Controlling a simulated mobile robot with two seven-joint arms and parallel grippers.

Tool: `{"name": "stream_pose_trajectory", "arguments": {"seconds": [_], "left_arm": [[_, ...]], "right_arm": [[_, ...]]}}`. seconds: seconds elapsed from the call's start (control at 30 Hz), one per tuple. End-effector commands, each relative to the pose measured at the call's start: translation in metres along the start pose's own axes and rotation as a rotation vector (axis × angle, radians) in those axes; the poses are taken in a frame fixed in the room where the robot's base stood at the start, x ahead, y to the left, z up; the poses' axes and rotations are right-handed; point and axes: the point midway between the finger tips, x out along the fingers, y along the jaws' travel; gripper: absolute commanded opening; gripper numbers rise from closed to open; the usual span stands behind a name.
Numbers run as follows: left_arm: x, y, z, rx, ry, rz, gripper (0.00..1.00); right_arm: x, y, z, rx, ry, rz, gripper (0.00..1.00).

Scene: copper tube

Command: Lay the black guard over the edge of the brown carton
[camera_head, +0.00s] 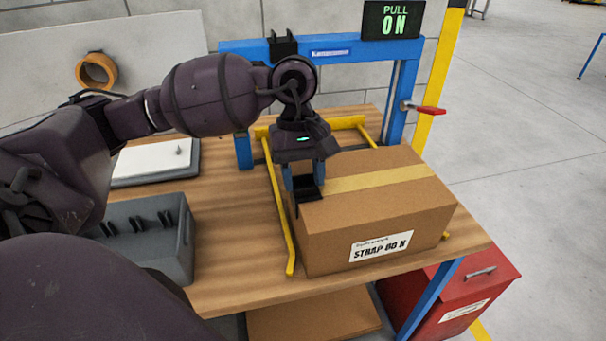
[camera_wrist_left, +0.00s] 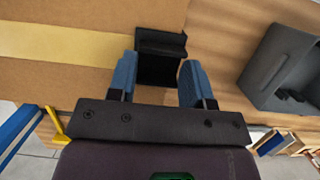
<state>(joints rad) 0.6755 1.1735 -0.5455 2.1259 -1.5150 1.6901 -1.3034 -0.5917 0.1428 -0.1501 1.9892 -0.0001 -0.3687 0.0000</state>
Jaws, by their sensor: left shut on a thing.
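The brown carton (camera_head: 375,215) stands on the wooden table, with a yellow tape strip (camera_head: 380,179) along its top and a "STRAP" label on its front. The black guard (camera_head: 308,191) is an angled piece at the carton's left top edge, by the tape's end. My left gripper (camera_head: 305,176) points down with blue fingers and is shut on the guard. In the left wrist view the guard (camera_wrist_left: 160,45) shows between and beyond the fingers, against the carton top (camera_wrist_left: 55,75). I cannot tell whether the guard touches the carton. My right gripper is not in view.
A grey bin (camera_head: 150,235) with several black guards stands at the left of the table. A blue frame (camera_head: 245,150) with a "PULL ON" sign (camera_head: 392,20) rises behind the carton. Yellow rails (camera_head: 280,220) run beside the carton. A red cabinet (camera_head: 450,290) is below right.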

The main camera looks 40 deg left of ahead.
Motion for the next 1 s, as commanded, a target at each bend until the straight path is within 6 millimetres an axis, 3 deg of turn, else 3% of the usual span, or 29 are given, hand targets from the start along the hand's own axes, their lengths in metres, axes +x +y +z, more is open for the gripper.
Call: {"name": "stream_pose_trajectory", "arguments": {"seconds": [0.23,0.27,0.43,0.77,1.0], "left_arm": [[0.000,0.000,0.000,0.000,0.000,0.000,0.19],[0.000,0.000,0.000,0.000,0.001,0.000,0.49],[0.000,0.000,0.000,0.000,0.000,0.000,0.75],[-0.002,0.000,0.000,0.000,0.001,0.000,0.76],[-0.031,0.000,-0.001,-0.001,0.003,0.002,0.76]], "right_arm": [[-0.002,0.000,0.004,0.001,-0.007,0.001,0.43],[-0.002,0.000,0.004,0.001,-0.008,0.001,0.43],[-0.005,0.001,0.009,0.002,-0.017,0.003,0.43],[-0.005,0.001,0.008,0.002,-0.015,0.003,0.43],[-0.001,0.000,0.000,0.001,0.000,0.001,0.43]]}}
